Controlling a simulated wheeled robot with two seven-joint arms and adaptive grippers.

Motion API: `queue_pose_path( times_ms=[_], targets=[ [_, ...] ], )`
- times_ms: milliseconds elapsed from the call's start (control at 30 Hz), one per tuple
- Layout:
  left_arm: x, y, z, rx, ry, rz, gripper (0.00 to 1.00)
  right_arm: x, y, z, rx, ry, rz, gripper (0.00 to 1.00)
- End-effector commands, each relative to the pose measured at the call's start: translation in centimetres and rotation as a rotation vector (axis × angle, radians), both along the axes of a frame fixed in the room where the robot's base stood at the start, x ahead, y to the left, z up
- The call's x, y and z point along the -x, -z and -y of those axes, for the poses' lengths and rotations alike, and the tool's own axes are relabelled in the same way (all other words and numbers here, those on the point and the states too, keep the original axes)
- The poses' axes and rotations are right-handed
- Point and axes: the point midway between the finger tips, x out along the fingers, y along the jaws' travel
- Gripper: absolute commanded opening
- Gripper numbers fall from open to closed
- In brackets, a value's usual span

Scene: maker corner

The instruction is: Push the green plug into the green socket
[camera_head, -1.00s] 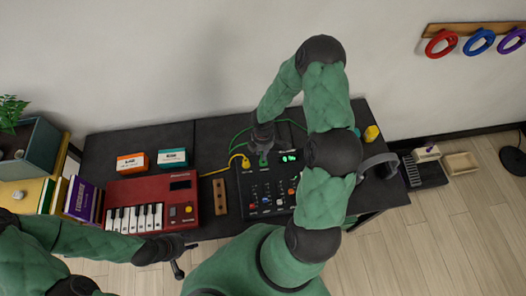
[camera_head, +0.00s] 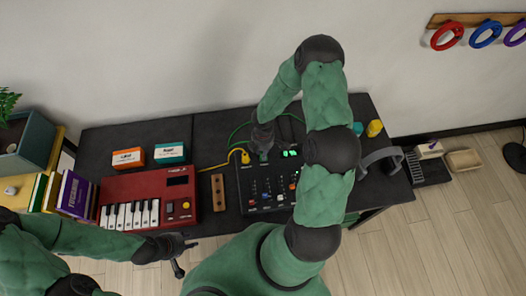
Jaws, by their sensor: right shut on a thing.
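The black mixer (camera_head: 268,205) sits on the dark desk, with knobs, faders and lit green displays on top. My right gripper (camera_head: 263,150) is shut on the green plug (camera_head: 263,157) at the mixer's back left edge. The green cable (camera_head: 238,128) curves away to the left behind it. The green socket is hidden under the gripper and plug, so I cannot tell how deep the plug sits. A yellow plug (camera_head: 245,158) with a yellow cable stands just left of it. My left gripper (camera_head: 184,255) is open and empty in front of the keyboard.
A red keyboard (camera_head: 150,203), a wooden block with holes (camera_head: 218,192), orange (camera_head: 128,158) and teal (camera_head: 170,152) boxes stand left of the mixer. Headphones (camera_head: 380,160) and a yellow object (camera_head: 374,128) are at the right. My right arm covers the mixer's right side.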

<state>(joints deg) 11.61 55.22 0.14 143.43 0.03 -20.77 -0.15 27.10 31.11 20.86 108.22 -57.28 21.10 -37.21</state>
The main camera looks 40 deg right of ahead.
Motion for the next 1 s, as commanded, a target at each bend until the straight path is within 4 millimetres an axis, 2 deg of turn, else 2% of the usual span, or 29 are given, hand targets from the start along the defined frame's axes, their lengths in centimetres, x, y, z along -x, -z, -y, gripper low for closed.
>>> queue_pose_path(
  times_ms=[1000],
  targets=[
    [0.0,1.1,0.0,0.0,0.0,0.0,0.4,-0.2,0.0,0.0,0.013,-0.001,0.011,0.02]
  ],
)
